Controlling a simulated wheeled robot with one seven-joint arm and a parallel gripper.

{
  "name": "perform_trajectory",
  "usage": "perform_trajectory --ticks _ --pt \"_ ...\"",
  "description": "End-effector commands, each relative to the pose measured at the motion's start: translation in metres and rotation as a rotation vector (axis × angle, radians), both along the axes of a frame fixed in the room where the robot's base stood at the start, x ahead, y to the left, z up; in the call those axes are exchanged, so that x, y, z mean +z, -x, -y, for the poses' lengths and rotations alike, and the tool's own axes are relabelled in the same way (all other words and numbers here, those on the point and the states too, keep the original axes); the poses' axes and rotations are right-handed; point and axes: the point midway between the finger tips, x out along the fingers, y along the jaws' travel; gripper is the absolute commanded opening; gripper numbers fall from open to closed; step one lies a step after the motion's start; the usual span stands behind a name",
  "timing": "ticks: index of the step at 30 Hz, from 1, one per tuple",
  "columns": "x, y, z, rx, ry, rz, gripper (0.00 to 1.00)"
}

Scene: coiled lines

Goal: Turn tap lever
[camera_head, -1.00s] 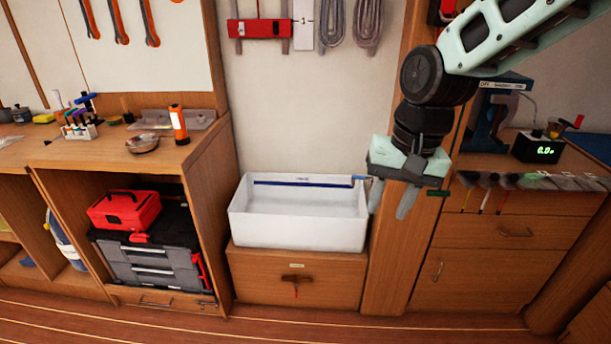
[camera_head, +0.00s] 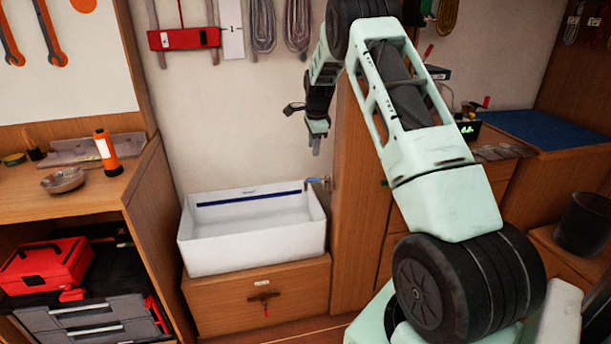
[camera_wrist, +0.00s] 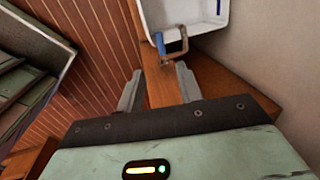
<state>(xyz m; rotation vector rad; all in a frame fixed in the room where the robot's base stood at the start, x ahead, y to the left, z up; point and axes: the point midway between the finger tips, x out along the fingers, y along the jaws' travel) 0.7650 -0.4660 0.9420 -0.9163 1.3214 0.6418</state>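The tap (camera_head: 328,184) is a small brass fitting on the wooden post at the right end of the white basin, with a blue lever (camera_head: 314,180). In the wrist view the brass tap (camera_wrist: 176,58) stands ahead of my fingers, with its blue lever (camera_wrist: 160,44) on the left side of it. My gripper (camera_head: 317,143) is above the tap in the head view, apart from it. In the wrist view my gripper (camera_wrist: 159,86) is open, with nothing between its two fingers.
The white basin (camera_head: 250,246) stands on a wooden drawer unit (camera_head: 290,290). A wooden counter (camera_head: 95,200) with an orange torch (camera_head: 107,152) is at left. A red toolbox (camera_head: 45,265) sits below it. The space directly above the basin is clear.

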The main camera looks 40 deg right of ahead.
Motion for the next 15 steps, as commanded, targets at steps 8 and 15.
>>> perform_trajectory --ticks 8,15 --pt "-0.059 -0.01 0.005 0.003 -0.002 -0.002 0.36" --pt "-0.103 -0.017 0.01 0.002 -0.001 -0.001 0.36"
